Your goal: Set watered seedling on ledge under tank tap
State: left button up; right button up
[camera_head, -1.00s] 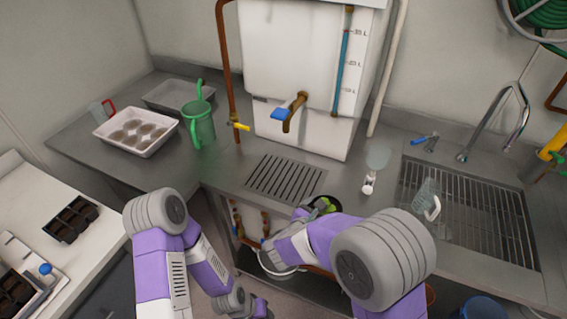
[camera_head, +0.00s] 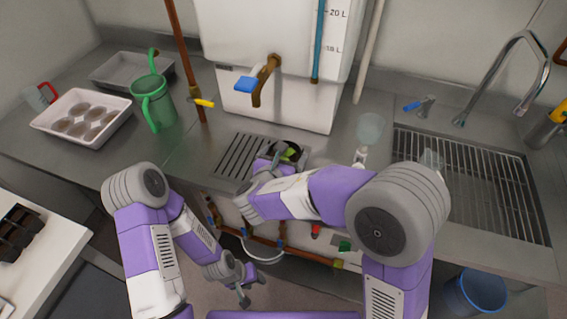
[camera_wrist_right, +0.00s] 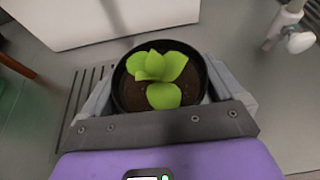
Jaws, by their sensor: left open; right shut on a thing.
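A seedling in a round black pot with dark soil and green leaves (camera_wrist_right: 160,72) is between the fingers of my right gripper (camera_wrist_right: 160,100), which is shut on it. In the head view the seedling (camera_head: 288,152) is partly hidden by my right gripper (camera_head: 272,165), over the right end of the slotted drain ledge (camera_head: 236,156). I cannot tell whether the pot touches the ledge. The white tank (camera_head: 275,95) stands behind, with its brass tap (camera_head: 266,78) and blue handle above the ledge. My left gripper (camera_head: 243,285) is open and empty, low in front of the counter.
A green jug (camera_head: 154,103), a white tray of round brown lumps (camera_head: 84,122) and a red-handled cup (camera_head: 40,96) stand at left. A clear flask (camera_head: 369,130) stands right of the tank, before the sink grate (camera_head: 480,190). A copper pipe (camera_head: 184,60) rises beside the tank.

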jog(key=shift+f, duration=1)
jog(key=shift+w+f+b, duration=0.1)
jog(key=shift+b, duration=0.2)
jog(key=o, duration=1)
jog(key=shift+f, duration=0.1)
jog(key=shift+o, duration=0.2)
